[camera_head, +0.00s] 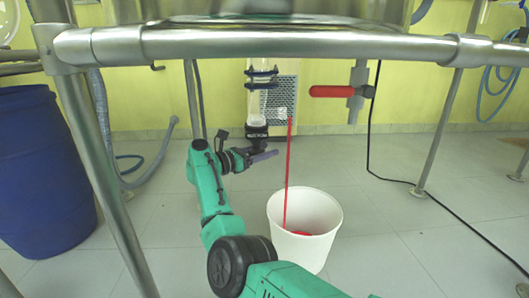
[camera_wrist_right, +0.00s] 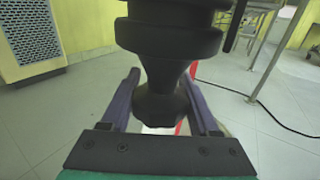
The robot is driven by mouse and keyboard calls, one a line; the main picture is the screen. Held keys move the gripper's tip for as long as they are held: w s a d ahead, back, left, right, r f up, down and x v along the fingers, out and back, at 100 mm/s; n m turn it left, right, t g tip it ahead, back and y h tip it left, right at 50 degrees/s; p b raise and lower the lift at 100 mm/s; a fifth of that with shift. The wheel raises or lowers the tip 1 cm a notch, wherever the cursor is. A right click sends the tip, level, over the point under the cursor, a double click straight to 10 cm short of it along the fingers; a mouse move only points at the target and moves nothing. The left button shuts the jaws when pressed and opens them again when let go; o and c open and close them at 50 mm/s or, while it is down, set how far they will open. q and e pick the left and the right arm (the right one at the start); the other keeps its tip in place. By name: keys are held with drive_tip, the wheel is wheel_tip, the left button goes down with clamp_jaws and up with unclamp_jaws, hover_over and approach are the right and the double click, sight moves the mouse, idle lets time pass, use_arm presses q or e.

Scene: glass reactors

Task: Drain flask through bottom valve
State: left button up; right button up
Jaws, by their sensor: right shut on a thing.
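The glass outlet tube (camera_head: 262,100) hangs below the frame and ends in a black bottom valve (camera_head: 257,131). My right gripper (camera_head: 265,157) is just under this valve. In the wrist view, its purple fingers (camera_wrist_right: 162,108) stand on both sides of the valve's dark handle (camera_wrist_right: 160,98), shut on it. A thin red stream (camera_head: 287,170) runs down to a white bucket (camera_head: 280,220) on the floor, and red liquid (camera_head: 301,233) shows inside the bucket. The stream's upper end appears to the right of the valve. The flask itself is mostly cut off at the top. My left gripper is out of view.
A metal frame bar (camera_head: 270,46) crosses above, with legs at both sides. A red-handled valve (camera_head: 331,91) hangs on a pipe to the right. A blue barrel (camera_head: 40,170) stands at the left. A black cable (camera_head: 440,208) lies on the floor at right.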

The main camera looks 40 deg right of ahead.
sight(250, 152)
drive_tip(key=o, duration=1.4)
drive_tip(key=shift+d+r, duration=0.1)
drive_tip(key=shift+r, duration=0.05)
drive_tip(key=a+p, duration=0.1)
drive_tip(key=a, duration=0.3)
drive_tip(key=a+p, duration=0.1)
drive_tip(key=a, duration=0.1)
drive_tip(key=shift+w+a+r+p, duration=0.15)
drive_tip(key=shift+w+a+p, duration=0.15)
drive_tip(key=shift+w, duration=0.1)
drive_tip(key=a, duration=0.1)
drive_tip(key=a+b, duration=0.1)
drive_tip(key=a, duration=0.1)
drive_tip(key=a+b, duration=0.1)
drive_tip(key=shift+w+a+f, duration=0.3)
drive_tip(key=shift+f, duration=0.1)
drive_tip(key=shift+a+r, duration=0.15)
drive_tip(key=shift+a, duration=0.25)
